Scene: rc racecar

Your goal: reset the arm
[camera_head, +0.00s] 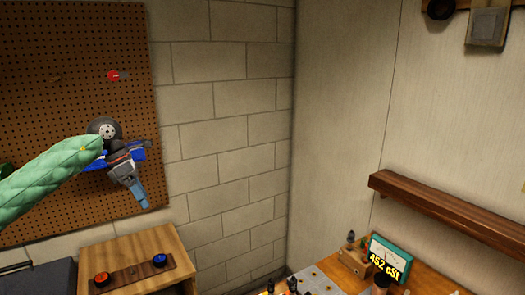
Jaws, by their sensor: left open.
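My left arm comes in from the left in a green quilted sleeve. My left gripper (130,174), with dark, blue and grey parts, is in front of the pegboard (60,60) and above a small wooden table. The gripper is open, and I see nothing between its fingers, though its small parts are hard to make out. A dark wheel with a grey hub (104,128) shows just above the wrist. I cannot tell whether it touches the arm or is behind it. My right gripper is not in view.
A wooden table (128,244) bears a red button (101,280) and a blue button (159,260). The space before the block wall (225,130) is clear.

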